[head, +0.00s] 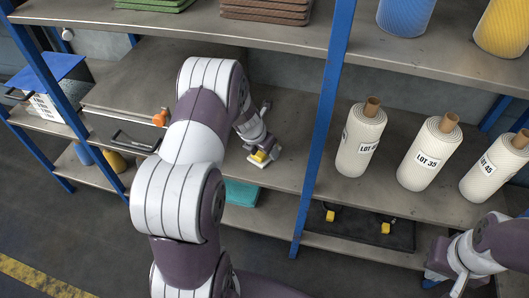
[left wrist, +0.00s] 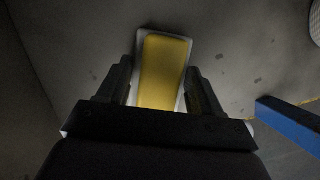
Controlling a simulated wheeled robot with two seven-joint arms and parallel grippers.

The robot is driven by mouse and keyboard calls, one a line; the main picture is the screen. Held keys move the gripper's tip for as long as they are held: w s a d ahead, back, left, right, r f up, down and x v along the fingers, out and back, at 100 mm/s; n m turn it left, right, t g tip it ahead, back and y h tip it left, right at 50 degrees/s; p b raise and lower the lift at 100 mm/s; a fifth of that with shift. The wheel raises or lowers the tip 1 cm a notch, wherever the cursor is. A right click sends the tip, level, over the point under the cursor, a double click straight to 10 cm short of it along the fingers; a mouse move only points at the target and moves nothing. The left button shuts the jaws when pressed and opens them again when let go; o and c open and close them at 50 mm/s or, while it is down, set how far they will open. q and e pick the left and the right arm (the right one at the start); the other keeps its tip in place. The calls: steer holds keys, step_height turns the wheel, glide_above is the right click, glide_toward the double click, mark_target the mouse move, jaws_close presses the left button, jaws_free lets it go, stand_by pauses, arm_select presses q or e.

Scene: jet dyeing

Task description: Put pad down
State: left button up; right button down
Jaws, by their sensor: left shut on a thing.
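The pad (head: 259,157) is a small yellow block with a white base. It is at the middle shelf (head: 290,150), left of the blue post; I cannot tell whether its base touches the surface. My left gripper (head: 264,150) is shut on the pad. In the left wrist view the pad (left wrist: 164,70) sits between the two fingers of my left gripper (left wrist: 163,82), with grey surface beyond it. My right gripper (head: 460,281) is low at the bottom right, cut by the frame edge, away from the pad.
White rolls with lot labels (head: 361,140) stand right of the blue post (head: 325,110). An orange-knobbed item (head: 160,118) lies to the left. A teal stack (head: 241,193) and a dark tray (head: 362,228) are below. Bare shelf surrounds the pad.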

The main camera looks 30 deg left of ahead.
arm_select(q)
steer(key=shift+f, duration=0.3)
steer(key=o, duration=1)
arm_select(e)
steer(key=shift+f, duration=0.25)
